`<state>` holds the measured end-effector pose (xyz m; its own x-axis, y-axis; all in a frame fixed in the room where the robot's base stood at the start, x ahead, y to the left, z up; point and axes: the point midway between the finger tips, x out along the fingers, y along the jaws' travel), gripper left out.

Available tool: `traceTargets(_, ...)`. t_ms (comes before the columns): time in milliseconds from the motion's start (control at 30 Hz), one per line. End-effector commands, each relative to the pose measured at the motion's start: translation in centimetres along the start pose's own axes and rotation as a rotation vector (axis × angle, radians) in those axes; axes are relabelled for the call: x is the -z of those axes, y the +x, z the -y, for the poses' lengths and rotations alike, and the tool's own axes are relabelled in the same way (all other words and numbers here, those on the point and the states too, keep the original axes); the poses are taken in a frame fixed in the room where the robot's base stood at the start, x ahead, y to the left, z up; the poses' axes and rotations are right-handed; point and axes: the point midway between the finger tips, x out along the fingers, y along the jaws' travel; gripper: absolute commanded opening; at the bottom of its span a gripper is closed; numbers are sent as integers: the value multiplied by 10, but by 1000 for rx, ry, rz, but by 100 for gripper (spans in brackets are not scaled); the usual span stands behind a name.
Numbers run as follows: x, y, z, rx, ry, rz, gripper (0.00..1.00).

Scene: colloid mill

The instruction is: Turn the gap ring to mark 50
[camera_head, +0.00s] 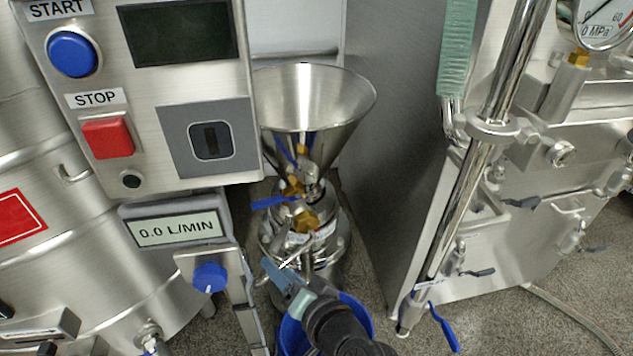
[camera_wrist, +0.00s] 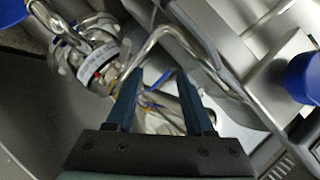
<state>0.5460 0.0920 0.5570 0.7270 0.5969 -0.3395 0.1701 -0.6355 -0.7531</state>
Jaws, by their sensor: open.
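The colloid mill (camera_head: 310,212) stands in the middle of the head view below a steel funnel hopper (camera_head: 315,105). Its gap ring (camera_head: 302,238) is the banded part with a white label strip, partly behind a bent metal tube. In the wrist view the ring (camera_wrist: 98,62) is at upper left, with a white and red label; its mark numbers are too small to read. My gripper (camera_head: 283,274) is in front of the mill's lower body. In the wrist view my gripper (camera_wrist: 158,92) is open, its two dark fingers apart, with the bent tube (camera_wrist: 150,50) showing beyond them. I see no grip on the ring.
A control panel (camera_head: 150,170) with START and STOP buttons is at left, above a flow display (camera_head: 178,229) and blue knob (camera_head: 209,277). A blue bucket (camera_head: 362,312) is partly behind my arm. A steel cabinet (camera_head: 395,150) stands close on the right.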

Motion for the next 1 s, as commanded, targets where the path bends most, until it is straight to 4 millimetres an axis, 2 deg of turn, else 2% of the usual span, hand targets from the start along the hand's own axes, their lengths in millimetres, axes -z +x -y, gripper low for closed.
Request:
traceTargets(100,22,-3,14,-37,-103,-31,53)
traceTargets(367,66,-14,38,-126,-288,-108,53)
traceTargets(600,105,-32,61,-209,-429,-196,53)
traceTargets(800,133,-48,79,-270,-516,-265,53)
traceTargets(1000,151,-62,92,-313,-572,-317,53)
